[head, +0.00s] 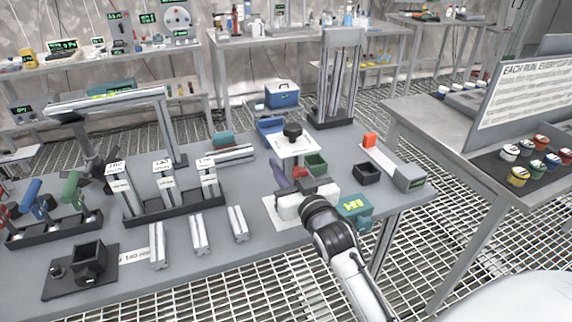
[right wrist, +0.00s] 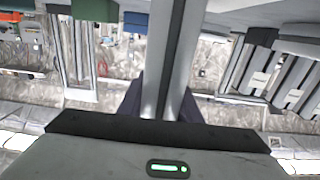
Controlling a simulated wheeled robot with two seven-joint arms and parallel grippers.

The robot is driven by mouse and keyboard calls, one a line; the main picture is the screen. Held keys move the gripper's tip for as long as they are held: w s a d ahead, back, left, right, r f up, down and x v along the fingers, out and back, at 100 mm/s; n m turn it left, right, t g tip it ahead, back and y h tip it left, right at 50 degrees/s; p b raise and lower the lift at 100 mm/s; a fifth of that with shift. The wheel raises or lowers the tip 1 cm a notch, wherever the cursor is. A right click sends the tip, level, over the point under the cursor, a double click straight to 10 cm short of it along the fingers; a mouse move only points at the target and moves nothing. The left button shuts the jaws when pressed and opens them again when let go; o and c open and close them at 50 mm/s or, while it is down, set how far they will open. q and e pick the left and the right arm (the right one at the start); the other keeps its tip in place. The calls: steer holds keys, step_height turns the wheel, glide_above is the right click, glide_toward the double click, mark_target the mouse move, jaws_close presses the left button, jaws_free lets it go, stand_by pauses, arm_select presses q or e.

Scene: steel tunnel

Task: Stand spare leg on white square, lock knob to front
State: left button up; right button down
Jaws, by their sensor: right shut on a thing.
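My right gripper (head: 290,178) is shut on the spare leg, a slotted metal post (head: 288,162) that looks upright in the head view. A pale plate (head: 307,148) with a round black piece (head: 292,131) shows at its top. In the right wrist view the post (right wrist: 177,65) runs between the dark fingertips (right wrist: 160,108). The white square (head: 270,208) lies on the table below the gripper, partly covered by it. The leg's lower end is hidden behind my gripper, so contact with the square cannot be told. I cannot make out a side lock knob. My left gripper is not in view.
A black rack of labelled posts (head: 176,212) and several short profiles (head: 198,234) stand to the left. A teal device (head: 355,210) is just right of my gripper. A green bin (head: 317,165), a dark bin (head: 368,174) and a blue bin (head: 268,128) lie around the leg.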

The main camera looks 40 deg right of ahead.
steer(key=c, duration=1.2)
jaws_free()
steer(key=shift+r, duration=0.1)
steer(key=v, duration=0.7)
steer(key=shift+s, duration=0.3)
